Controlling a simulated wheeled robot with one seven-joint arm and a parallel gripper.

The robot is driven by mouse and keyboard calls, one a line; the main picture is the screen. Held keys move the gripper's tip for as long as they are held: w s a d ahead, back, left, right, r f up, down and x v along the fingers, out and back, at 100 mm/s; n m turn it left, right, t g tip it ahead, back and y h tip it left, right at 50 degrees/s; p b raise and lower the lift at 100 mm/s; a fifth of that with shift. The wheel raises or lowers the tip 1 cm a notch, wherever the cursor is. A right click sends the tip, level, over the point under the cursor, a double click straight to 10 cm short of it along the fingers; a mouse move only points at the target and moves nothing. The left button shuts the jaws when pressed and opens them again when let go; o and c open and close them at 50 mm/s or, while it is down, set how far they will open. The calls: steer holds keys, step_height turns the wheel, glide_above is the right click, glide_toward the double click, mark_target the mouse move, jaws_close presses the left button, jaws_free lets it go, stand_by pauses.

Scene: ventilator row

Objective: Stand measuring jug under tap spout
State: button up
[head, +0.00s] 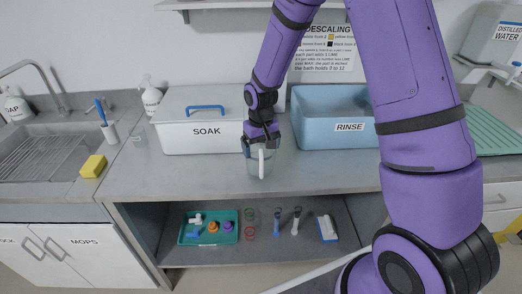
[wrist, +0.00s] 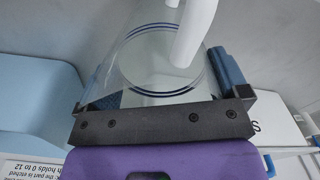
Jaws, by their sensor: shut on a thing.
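The measuring jug (head: 254,166) is a clear vessel with a white handle, in front of the SOAK bin in the head view. My gripper (head: 262,143) is shut on its upper part. I cannot tell whether its base touches the counter. In the wrist view the clear jug (wrist: 150,62) shows blue rings and a white handle between the fingers of my gripper (wrist: 165,100). A grey sink tap (head: 38,75) curves over the sink at the left.
The white SOAK bin (head: 190,139) and blue RINSE bin (head: 325,132) stand behind the jug. A green draining mat (head: 497,125) lies at the right below the water container. A yellow sponge (head: 93,166) lies at the left. The counter (head: 185,180) front is clear.

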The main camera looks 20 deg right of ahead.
steer(key=shift+f, duration=0.75)
steer(key=shift+f, duration=0.15)
steer(key=o, duration=0.6)
step_height(320, 180, up, 12)
steer(key=shift+r, duration=0.25)
